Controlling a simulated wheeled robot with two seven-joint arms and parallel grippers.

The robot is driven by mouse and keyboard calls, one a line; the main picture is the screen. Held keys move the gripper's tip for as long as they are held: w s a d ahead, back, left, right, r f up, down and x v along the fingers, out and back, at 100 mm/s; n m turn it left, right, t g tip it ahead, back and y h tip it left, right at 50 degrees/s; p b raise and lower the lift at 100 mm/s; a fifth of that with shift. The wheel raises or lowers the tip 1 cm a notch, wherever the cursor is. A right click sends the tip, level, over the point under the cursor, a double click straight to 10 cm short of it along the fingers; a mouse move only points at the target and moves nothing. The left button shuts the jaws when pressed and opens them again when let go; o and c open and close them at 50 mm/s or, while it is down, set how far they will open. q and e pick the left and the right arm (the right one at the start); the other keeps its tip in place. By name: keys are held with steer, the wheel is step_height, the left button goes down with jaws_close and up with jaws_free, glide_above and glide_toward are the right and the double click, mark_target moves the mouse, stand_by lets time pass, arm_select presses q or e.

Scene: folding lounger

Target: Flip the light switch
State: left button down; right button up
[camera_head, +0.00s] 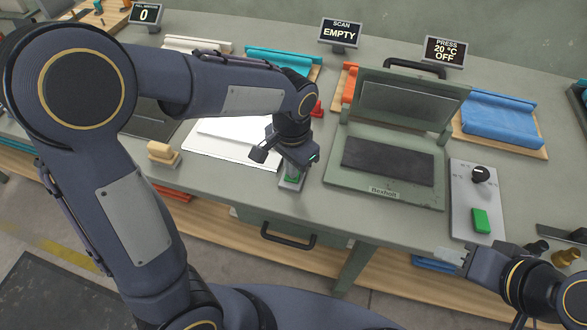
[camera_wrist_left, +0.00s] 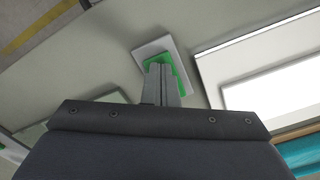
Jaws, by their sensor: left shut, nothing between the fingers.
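A small grey plate with a green switch (camera_head: 292,178) lies on the bench near its front edge, left of the press. My left gripper (camera_head: 290,167) is directly over it, fingers pointing down and partly hiding it. In the left wrist view, the shut, empty fingers (camera_wrist_left: 160,85) overlap the green switch (camera_wrist_left: 163,60) on its pale plate (camera_wrist_left: 151,48). I cannot tell whether they touch it or which way it is tipped. My right gripper (camera_head: 456,258) is at the lower right, off the bench front; its jaw state is unclear.
A white flat panel (camera_head: 225,150) lies left of the switch. The open press (camera_head: 384,180) stands to its right. Further right, a panel with a black knob and a green button (camera_head: 481,220) sits near the edge. A drawer handle (camera_head: 288,236) is below the bench top.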

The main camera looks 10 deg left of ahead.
arm_select(q)
steer(key=shift+w+r+p, duration=0.1)
steer(key=shift+r+p, duration=0.35)
step_height(320, 180, up, 6)
steer(key=p, duration=0.5)
